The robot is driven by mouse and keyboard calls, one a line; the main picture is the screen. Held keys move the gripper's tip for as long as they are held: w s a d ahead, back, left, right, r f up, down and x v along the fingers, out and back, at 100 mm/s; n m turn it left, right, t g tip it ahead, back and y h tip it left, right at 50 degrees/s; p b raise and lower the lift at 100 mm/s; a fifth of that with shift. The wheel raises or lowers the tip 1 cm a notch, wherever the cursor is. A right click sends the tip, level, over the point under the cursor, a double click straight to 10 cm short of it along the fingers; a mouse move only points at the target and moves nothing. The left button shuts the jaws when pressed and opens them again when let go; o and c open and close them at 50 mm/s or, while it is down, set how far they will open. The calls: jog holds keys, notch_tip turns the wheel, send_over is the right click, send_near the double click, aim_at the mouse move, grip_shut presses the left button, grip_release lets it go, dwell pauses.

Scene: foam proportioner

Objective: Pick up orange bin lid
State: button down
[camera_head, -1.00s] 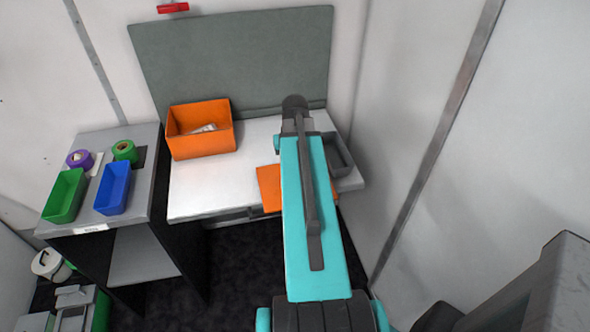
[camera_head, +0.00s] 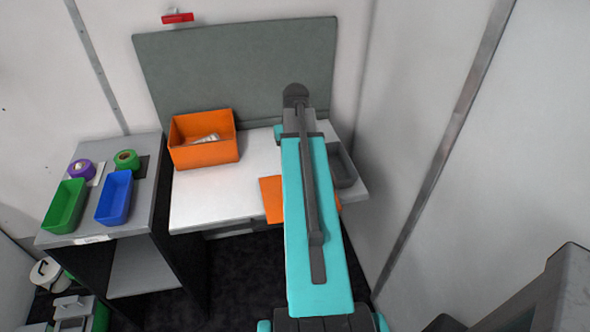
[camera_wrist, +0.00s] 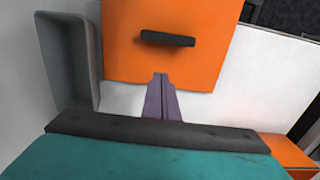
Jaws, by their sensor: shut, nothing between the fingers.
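The orange bin lid (camera_head: 271,198) lies flat on the white table, partly hidden behind my arm in the head view. In the wrist view the lid (camera_wrist: 205,62) fills the upper middle, with a dark bar handle (camera_wrist: 167,39) on top. My gripper (camera_wrist: 161,78) shows in the wrist view as two purple fingers pressed together. They are shut with nothing between them. The fingertips appear at the lid's near edge, short of the handle; I cannot tell their height above it. In the head view the gripper is hidden by my arm.
An open orange bin (camera_head: 204,141) with a pale item inside stands at the table's back left. A grey tray (camera_head: 342,164) lies right of the lid. A side stand holds green (camera_head: 64,207) and blue (camera_head: 114,198) bins and tape rolls. White table (camera_head: 215,192) is clear left of the lid.

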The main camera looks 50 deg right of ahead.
jog(key=shift+r+b, duration=0.5)
jog(key=shift+r, duration=2.25)
jog(key=shift+a, duration=0.1)
